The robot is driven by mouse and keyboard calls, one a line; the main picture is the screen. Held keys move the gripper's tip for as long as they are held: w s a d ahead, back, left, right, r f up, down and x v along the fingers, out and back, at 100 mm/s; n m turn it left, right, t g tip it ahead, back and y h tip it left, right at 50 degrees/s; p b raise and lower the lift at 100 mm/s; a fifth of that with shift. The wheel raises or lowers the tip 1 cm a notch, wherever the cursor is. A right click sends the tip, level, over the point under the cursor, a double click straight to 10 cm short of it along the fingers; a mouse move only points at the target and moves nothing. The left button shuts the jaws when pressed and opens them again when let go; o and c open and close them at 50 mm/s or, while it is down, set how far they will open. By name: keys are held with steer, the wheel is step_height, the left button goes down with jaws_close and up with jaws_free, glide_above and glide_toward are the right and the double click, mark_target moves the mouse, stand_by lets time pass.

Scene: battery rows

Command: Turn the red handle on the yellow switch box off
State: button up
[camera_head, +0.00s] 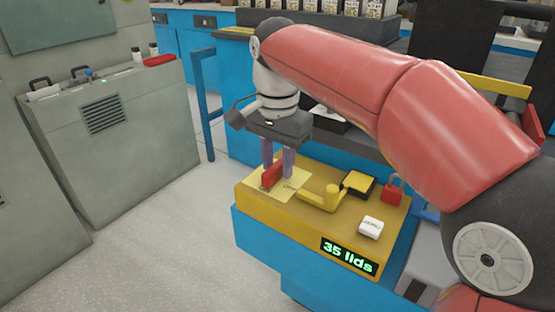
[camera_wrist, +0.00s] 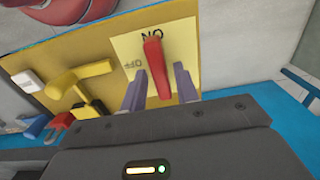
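The yellow switch box (camera_head: 315,218) sits on a blue bench, with a pale label plate (camera_head: 292,187) at its left end. The red handle (camera_head: 271,177) stands on that plate. In the wrist view the red handle (camera_wrist: 155,66) lies between my fingers, its far end at the ON lettering (camera_wrist: 152,36); the OFF lettering (camera_wrist: 133,65) is to its left. My gripper (camera_head: 278,163) points down over the plate. In the wrist view my gripper (camera_wrist: 160,72) is open, with a finger on each side of the handle and visible gaps; contact is not visible.
The box also carries a yellow lever (camera_head: 331,197), a black-and-yellow block (camera_head: 358,184), a red padlock (camera_head: 393,188), a white block (camera_head: 370,227) and a display reading "35 lids" (camera_head: 348,256). A grey cabinet (camera_head: 125,145) stands left. The floor between is clear.

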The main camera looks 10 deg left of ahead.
jaws_close()
steer(key=shift+n, duration=0.3)
steer(key=shift+n+p, duration=0.55)
steer(key=shift+n, duration=0.65)
steer(key=n, duration=0.4)
steer(key=shift+n, duration=0.3)
steer(key=n, duration=1)
steer(key=shift+n, duration=0.3)
